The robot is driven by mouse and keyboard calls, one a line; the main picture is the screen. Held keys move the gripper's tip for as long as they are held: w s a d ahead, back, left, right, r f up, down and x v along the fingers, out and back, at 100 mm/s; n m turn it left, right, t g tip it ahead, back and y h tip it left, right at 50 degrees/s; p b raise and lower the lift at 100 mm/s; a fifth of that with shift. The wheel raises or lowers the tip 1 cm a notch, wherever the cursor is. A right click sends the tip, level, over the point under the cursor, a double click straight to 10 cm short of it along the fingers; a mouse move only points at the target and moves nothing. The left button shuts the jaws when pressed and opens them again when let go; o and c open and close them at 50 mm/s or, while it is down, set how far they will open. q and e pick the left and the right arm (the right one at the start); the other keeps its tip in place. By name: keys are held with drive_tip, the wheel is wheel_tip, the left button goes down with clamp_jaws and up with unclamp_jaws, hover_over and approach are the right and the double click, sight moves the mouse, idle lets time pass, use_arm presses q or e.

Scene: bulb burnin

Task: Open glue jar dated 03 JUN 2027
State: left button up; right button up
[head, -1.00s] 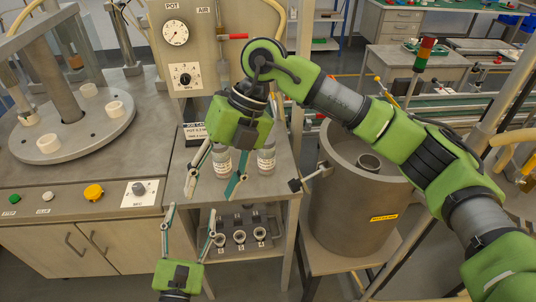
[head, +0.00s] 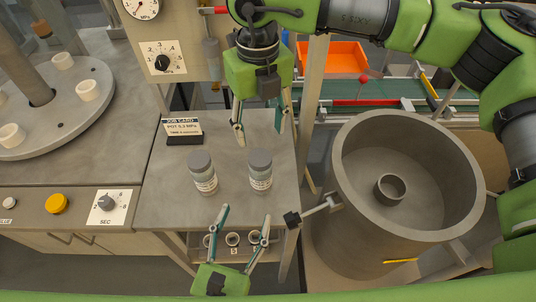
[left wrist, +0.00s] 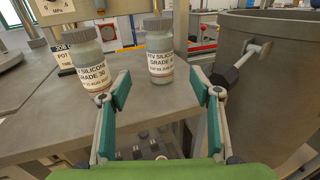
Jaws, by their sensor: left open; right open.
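Two grey-lidded jars with white labels stand upright on the grey bench. The right jar (head: 260,172) shows in the left wrist view (left wrist: 158,52); its small date line seems to read 03 JUN. The left jar (head: 203,174) also shows in the left wrist view (left wrist: 89,62); its date seems to read AUG, though it is small. Both lids are on. My left gripper (head: 246,214) is open and empty at the bench's front edge, its fingers pointing towards the right jar. My right gripper (head: 259,134) is open and empty, pointing down behind the right jar.
A job card (head: 183,128) stands behind the left jar. A large grey pot (head: 345,205) with a side clamp (head: 313,211) is close on the right. A low shelf (head: 231,251) with several ring-shaped holders is below the bench top. A gauge panel (head: 175,30) rises behind.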

sight(257, 181)
use_arm(q)
drive_tip(key=x, duration=1.3)
drive_tip(key=shift+r, duration=0.3)
clamp_jaws()
